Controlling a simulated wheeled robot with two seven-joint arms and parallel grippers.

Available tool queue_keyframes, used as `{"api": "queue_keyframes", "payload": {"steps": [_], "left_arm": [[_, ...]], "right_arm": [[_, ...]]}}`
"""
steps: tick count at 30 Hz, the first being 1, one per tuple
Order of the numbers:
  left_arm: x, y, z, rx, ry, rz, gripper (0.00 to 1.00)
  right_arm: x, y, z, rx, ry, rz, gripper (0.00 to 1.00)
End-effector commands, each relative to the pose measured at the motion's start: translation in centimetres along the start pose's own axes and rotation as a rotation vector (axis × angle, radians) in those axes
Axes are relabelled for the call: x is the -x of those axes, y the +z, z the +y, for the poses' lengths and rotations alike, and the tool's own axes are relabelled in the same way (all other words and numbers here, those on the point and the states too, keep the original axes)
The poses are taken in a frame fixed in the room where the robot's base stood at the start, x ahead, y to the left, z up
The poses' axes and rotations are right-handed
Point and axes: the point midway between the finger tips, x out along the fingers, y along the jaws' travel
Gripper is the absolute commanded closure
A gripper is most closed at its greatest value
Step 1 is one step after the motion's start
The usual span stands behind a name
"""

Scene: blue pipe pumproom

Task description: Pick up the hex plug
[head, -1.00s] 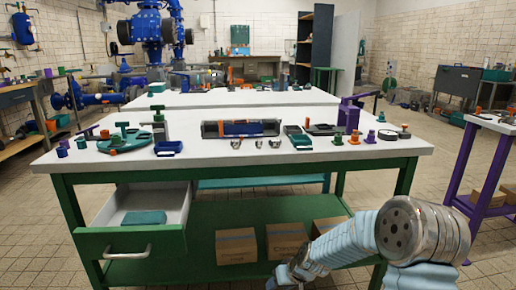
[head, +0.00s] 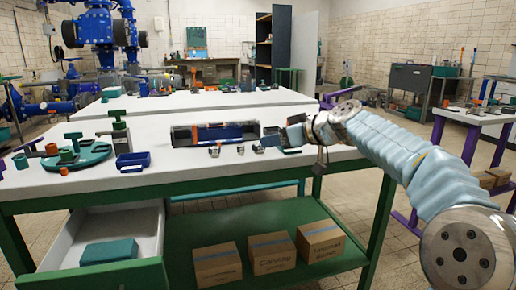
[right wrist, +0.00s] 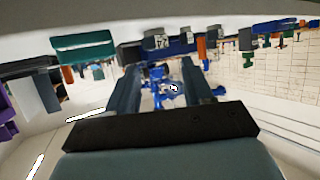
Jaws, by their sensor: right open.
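Small grey metal pieces stand along the front of the white tabletop in the head view, one of them (head: 214,150) left of my right gripper and another (head: 240,150) closer to it. I cannot tell which, if any, is the hex plug. My right gripper (head: 268,142) is open, low over the front of the table, pointing left, just right of these pieces. Its two fingers are spread in the right wrist view (right wrist: 163,85), with nothing held between them. The gripper and wrist hide part of the table behind them. My left gripper is not in view.
A dark tray with a blue block (head: 218,133) lies behind the pieces. A blue bin (head: 133,162) and green round plate (head: 79,156) stand left. The open drawer (head: 110,272) juts out below the table. Cartons (head: 270,253) stand on the lower shelf.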

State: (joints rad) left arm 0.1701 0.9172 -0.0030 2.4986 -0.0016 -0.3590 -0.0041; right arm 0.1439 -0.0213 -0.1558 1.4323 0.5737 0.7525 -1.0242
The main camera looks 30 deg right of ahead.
Motion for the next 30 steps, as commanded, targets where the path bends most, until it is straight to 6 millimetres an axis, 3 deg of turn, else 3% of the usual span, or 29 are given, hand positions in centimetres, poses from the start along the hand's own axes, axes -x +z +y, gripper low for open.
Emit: {"api": "queue_keyframes", "payload": {"steps": [5, 13, 21, 23, 30], "left_arm": [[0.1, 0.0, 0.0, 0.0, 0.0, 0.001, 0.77], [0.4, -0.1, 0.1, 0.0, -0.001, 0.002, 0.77], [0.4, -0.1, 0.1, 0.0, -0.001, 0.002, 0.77], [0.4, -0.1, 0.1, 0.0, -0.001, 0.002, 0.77], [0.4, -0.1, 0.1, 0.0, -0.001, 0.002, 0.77]], "right_arm": [[-1.5, 0.1, 0.1, -0.001, -0.001, -0.001, 0.49], [-5.5, 0.7, 0.3, 0.0, 0.0, -0.002, 0.49], [-6.0, 0.7, 0.4, 0.0, 0.002, 0.0, 0.49], [-6.0, 0.7, 0.4, -0.001, 0.002, 0.0, 0.55], [-6.0, 0.7, 0.4, -0.001, 0.002, 0.0, 0.92]]}}
